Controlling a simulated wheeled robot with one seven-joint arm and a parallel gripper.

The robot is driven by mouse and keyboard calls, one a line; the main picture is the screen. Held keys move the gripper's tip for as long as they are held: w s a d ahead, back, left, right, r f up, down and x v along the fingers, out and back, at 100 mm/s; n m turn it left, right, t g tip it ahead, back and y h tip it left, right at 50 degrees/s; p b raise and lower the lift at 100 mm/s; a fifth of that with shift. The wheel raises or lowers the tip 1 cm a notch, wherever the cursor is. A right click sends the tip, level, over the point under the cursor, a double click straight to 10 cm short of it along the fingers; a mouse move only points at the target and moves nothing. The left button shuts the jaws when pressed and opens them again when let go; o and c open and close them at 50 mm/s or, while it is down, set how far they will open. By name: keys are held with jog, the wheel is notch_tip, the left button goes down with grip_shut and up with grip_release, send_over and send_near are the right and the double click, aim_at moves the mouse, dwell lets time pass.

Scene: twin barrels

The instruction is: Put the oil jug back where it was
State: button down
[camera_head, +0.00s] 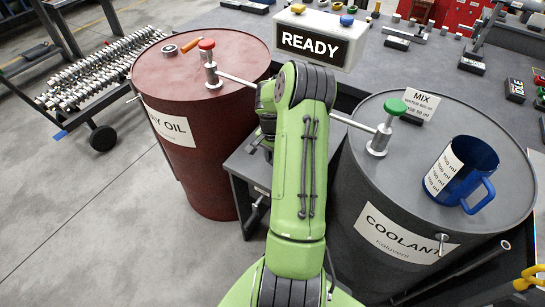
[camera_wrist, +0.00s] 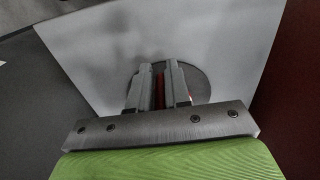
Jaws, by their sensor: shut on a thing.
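My gripper (camera_wrist: 158,88) is shut on a red thing (camera_wrist: 159,80), which fits the oil jug. Only slivers of it show between and beside the fingers, so its shape and tilt are hidden. Beyond it in the wrist view is a dark round patch (camera_wrist: 203,86) on a pale grey surface (camera_wrist: 240,70); I cannot tell whether the red thing touches it. In the head view my arm hides the gripper and what it holds. The red oil barrel (camera_head: 205,140) stands left of my arm, with a red-knobbed pump on its lid.
A grey coolant barrel (camera_head: 350,215) stands on the right, with a green-knobbed pump and a blue jug (camera_head: 465,170) on its lid. A READY sign (camera_head: 312,40) stands behind my arm. A wheeled rack (camera_head: 100,75) is at the left. A dark red side (camera_wrist: 290,110) borders the wrist view.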

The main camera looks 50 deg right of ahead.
jog(key=c, duration=1.1)
grip_release()
jog(key=shift+f, duration=0.1)
notch_tip(320, 180, up, 12)
jog(key=p, duration=0.3)
jog(key=w+a+r+n+t+h, duration=0.2)
jog(key=a+r+n, duration=0.5)
jog(key=a+r, duration=0.85)
jog(key=s+a+n+t, duration=0.1)
jog(key=s+a+n, duration=0.2)
jog(key=a, duration=0.3)
jog(key=s+a+r+n+t+y, duration=0.1)
jog(key=s+a+n, duration=0.2)
jog(key=s+a, duration=0.3)
jog(key=s+a+r+n+t+y, duration=0.1)
jog(key=s+a+n, duration=0.3)
jog(key=s+a, duration=0.1)
jog(key=shift+s+a+t, duration=0.15)
jog(key=shift+a+t, duration=0.15)
jog(key=shift+a, duration=0.2)
